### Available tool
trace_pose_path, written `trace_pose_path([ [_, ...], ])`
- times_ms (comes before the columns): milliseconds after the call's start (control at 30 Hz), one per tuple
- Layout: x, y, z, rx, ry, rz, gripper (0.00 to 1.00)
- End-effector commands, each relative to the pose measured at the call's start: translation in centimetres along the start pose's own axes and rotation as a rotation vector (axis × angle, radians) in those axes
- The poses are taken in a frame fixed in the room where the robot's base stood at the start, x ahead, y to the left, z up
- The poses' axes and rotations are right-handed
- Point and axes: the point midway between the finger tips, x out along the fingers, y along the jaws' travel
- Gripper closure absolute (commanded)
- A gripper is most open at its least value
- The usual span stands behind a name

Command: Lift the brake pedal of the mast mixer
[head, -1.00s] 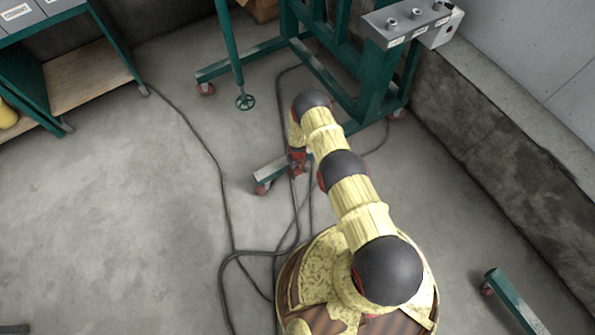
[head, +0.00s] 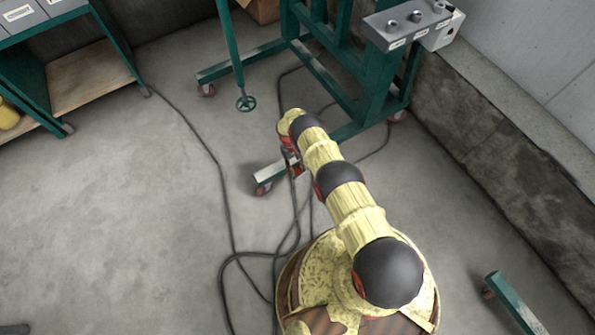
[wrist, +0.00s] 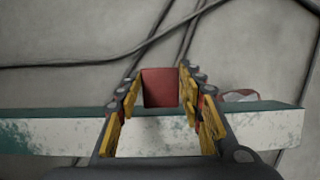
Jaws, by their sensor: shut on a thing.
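The mast mixer's green frame (head: 378,85) stands on legs with red casters at the back of the head view. In the wrist view, the brake pedal (wrist: 161,88) is a red block between the yellow-padded fingers of my gripper (wrist: 161,78). The fingers are shut on it, one on each side. It sits at the green and white foot beam (wrist: 60,137), which runs across the picture below it. In the head view my gripper (head: 291,163) is beside the near foot's end, and my arm hides much of the pedal area.
Dark cables (head: 222,195) lie across the floor left of my arm. A shelf (head: 90,75) is at the left, a concrete ledge (head: 500,150) at the right. The left floor is clear.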

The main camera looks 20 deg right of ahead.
Motion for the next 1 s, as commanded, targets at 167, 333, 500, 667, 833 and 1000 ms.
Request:
trace_pose_path([
  [167, -0.32, -0.05, -0.15, 0.000, -0.025, 0.000, 0.88],
  [333, -0.42, -0.06, -0.08, 0.001, -0.030, 0.000, 0.88],
  [500, -0.46, -0.05, -0.07, 0.001, -0.030, 0.000, 0.62],
  [667, -0.41, -0.04, -0.04, 0.001, -0.031, 0.000, 0.53],
  [833, -0.36, -0.02, -0.01, 0.001, -0.031, 0.000, 0.44],
  [1000, -0.33, -0.01, 0.00, 0.001, -0.031, 0.000, 0.44],
])
